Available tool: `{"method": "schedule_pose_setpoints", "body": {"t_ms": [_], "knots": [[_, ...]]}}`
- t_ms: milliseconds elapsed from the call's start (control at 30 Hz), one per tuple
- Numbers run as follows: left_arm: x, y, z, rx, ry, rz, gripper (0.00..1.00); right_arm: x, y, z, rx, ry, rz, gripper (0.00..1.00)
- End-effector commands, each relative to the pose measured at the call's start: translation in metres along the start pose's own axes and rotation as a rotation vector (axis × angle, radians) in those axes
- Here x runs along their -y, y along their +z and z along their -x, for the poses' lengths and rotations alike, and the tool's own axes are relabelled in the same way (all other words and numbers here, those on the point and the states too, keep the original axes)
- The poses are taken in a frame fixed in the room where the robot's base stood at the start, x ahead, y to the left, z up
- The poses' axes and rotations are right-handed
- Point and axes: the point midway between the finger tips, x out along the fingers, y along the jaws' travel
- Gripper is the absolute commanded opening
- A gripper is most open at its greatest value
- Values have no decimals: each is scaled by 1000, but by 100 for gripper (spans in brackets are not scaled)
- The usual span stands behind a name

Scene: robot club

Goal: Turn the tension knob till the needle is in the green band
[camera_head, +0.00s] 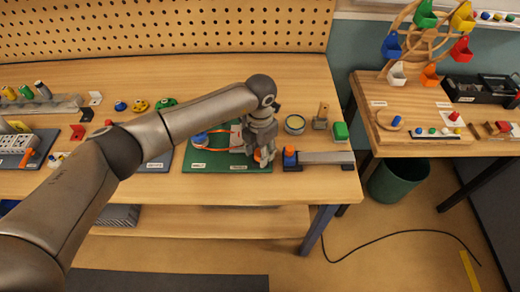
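A green board (205,166) lies on the bench. A blue pulley (200,139) is at its left, with an orange belt (218,148) running right toward my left gripper. My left gripper (263,158) points down over the board's right part, its fingers beside a small orange round part (257,154), which may be the tension knob or a pulley. I cannot tell whether the fingers touch or grip it. A pale plate (236,136) shows partly behind the gripper; no needle or green band can be made out. My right gripper is out of view.
A grey bar with a blue and orange end (325,158) lies right of the board. A round tin (295,124), a wooden block (321,117) and a green block (340,131) stand near. A side table with a wooden wheel (427,45) is at right.

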Motion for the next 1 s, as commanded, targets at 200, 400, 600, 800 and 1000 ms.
{"method": "schedule_pose_setpoints", "body": {"t_ms": [200, 400, 600, 800, 1000], "knots": [[0, 0, 0, 0, 0, 0, 9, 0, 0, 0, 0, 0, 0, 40], [0, 0, 0, 1, 1, -13, 9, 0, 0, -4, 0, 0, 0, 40], [-1, 0, -3, 2, 3, -84, 9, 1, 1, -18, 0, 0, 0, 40], [-2, 1, -5, 3, 5, -227, 9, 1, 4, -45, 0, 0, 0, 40], [-2, 1, -6, 2, 5, -414, 9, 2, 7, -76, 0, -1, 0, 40]]}}
